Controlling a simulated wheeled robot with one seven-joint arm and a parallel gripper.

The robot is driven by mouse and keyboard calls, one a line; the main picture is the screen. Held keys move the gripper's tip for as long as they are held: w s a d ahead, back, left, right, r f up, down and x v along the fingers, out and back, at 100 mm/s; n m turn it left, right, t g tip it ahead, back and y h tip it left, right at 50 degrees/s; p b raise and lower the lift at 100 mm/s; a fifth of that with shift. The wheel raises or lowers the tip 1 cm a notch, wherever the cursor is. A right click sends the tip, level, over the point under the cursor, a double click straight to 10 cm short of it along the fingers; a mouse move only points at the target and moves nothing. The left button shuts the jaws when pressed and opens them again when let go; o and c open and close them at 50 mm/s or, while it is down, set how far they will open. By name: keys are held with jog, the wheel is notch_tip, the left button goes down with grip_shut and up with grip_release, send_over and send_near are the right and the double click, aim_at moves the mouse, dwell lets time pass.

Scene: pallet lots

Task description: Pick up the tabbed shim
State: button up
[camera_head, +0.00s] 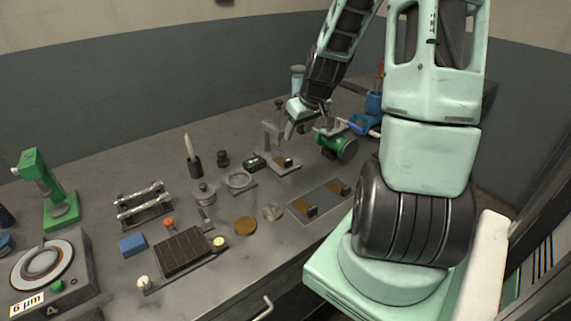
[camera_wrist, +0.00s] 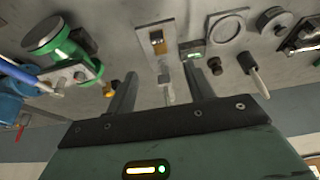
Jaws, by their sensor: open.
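A small brown shim with a dark upright tab (camera_head: 284,161) sits on the light grey base of a small stand (camera_head: 270,138). It also shows in the wrist view as a brown and dark piece (camera_wrist: 157,40) on a pale plate (camera_wrist: 168,28). Two similar brown pieces with dark tabs, one nearer (camera_head: 311,209) and one farther right (camera_head: 338,187), lie on a grey mat (camera_head: 318,201). I cannot tell by name which piece is the tabbed shim. My gripper (camera_head: 296,129) is open and empty above the stand. Its two fingers (camera_wrist: 160,70) point toward the bench, apart from the shim.
A green round device (camera_head: 338,147) stands right of the stand. A grey ring (camera_head: 239,180), a small dark block with a green light (camera_head: 252,163) and a black holder (camera_head: 195,167) are left of it.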

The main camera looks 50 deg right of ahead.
send_over(288, 160)
jog(key=s, duration=0.2)
notch_tip(288, 160, down, 8)
jog(key=shift+a+p+x, duration=0.1)
jog(key=shift+p+x, duration=0.55)
jog(key=shift+x, duration=0.75)
jog(key=shift+a+p+x, duration=0.15)
jog(key=shift+p+x, duration=0.45)
jog(key=shift+x, duration=0.75)
jog(key=shift+s+f, duration=0.1)
jog(key=shift+s, duration=0.1)
jog(key=c, duration=1.1)
